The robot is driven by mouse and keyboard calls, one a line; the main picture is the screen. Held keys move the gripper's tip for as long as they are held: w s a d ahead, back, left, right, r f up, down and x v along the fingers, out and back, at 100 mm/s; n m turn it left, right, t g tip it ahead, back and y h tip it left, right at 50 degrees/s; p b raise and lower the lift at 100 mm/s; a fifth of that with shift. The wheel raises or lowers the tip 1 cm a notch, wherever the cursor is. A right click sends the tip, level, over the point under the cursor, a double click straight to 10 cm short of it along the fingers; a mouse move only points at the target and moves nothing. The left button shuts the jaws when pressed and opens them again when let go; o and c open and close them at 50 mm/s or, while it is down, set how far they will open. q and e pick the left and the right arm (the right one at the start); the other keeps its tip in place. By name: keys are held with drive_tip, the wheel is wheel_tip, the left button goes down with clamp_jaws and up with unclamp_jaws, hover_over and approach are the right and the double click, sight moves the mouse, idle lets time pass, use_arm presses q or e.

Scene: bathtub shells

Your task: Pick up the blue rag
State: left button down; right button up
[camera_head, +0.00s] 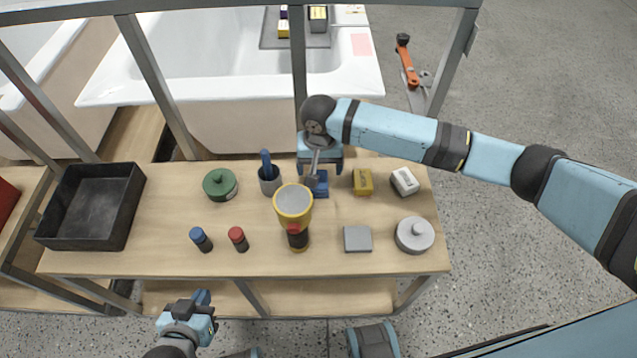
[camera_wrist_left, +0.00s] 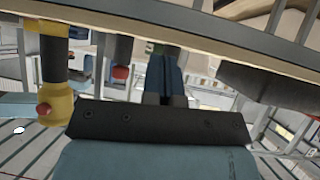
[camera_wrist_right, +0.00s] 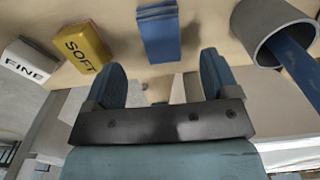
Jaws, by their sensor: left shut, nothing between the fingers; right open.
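The blue rag (camera_head: 319,186) is a small folded block on the wooden table, between the grey cup and the yellow block. It also shows in the right wrist view (camera_wrist_right: 159,36), just beyond the fingertips. My right gripper (camera_head: 313,172) is open, reaches in from the right and is close to the rag, partly covering it in the head view. In the right wrist view the gap between its fingers (camera_wrist_right: 162,78) is empty and lines up with the rag. My left gripper (camera_head: 199,300) is shut and empty, in front of the table's near edge.
The grey cup (camera_head: 269,181) with a blue-handled tool stands left of the rag. The yellow SOFT block (camera_head: 362,182) and white FINE block (camera_head: 405,181) lie right. A yellow-topped tool (camera_head: 293,207) stands in front. A metal frame post (camera_head: 299,75) rises behind.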

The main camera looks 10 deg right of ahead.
sight(319, 182)
wheel_tip(319, 182, down, 7)
drive_tip(key=shift+w+r+b, duration=0.1)
drive_tip(key=shift+w+b, duration=0.05)
drive_tip(key=shift+b, duration=0.55)
drive_tip(key=c, duration=1)
